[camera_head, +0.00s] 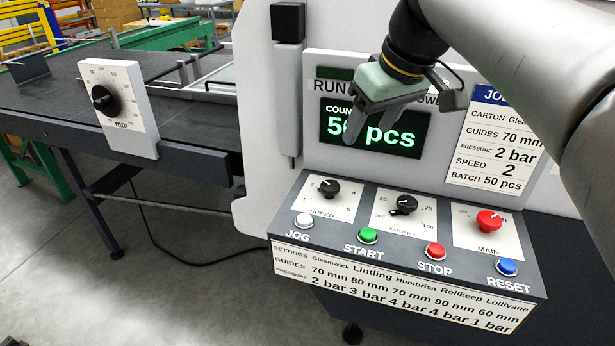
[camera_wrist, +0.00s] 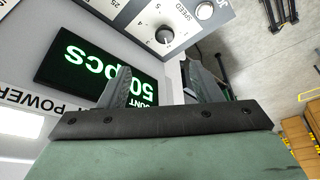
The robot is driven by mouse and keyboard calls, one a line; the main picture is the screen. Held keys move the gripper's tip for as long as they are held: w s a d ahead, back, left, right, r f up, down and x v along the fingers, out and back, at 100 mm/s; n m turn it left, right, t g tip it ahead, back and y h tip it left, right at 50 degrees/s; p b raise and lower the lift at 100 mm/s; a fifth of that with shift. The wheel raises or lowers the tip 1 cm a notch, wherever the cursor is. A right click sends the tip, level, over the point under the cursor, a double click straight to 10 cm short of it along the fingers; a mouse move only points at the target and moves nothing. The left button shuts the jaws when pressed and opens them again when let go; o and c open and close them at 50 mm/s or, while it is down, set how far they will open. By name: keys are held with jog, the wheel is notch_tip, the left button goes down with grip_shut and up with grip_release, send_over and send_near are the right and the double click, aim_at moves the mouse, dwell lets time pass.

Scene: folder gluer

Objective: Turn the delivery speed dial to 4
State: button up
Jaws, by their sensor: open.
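The speed dial (camera_head: 328,188) is a small black knob on a white plate marked SPEED, at the left of the sloped control panel. Its pointer looks turned toward the upper side of its scale, but the exact number is too small to read. The dial also shows in the wrist view (camera_wrist: 165,37), top centre, beyond the fingertips. My gripper (camera_head: 372,112) is open and empty, in front of the green-lit display and above the panel, apart from the dial. Both fingers (camera_wrist: 160,82) show in the wrist view with a gap between them.
Right of the dial are a black knob (camera_head: 403,205) and a red MAIN switch (camera_head: 488,221). Jog, start (camera_head: 368,236), stop and reset buttons line the panel's front. The display (camera_head: 375,130) stands behind my gripper. A job card (camera_head: 492,145) reads speed 2.

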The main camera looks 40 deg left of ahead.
jog(key=a, duration=0.1)
jog(key=b, duration=0.1)
send_near(330, 185)
jog(key=x, duration=0.8)
jog(key=shift+f, duration=0.1)
jog(key=c, duration=1)
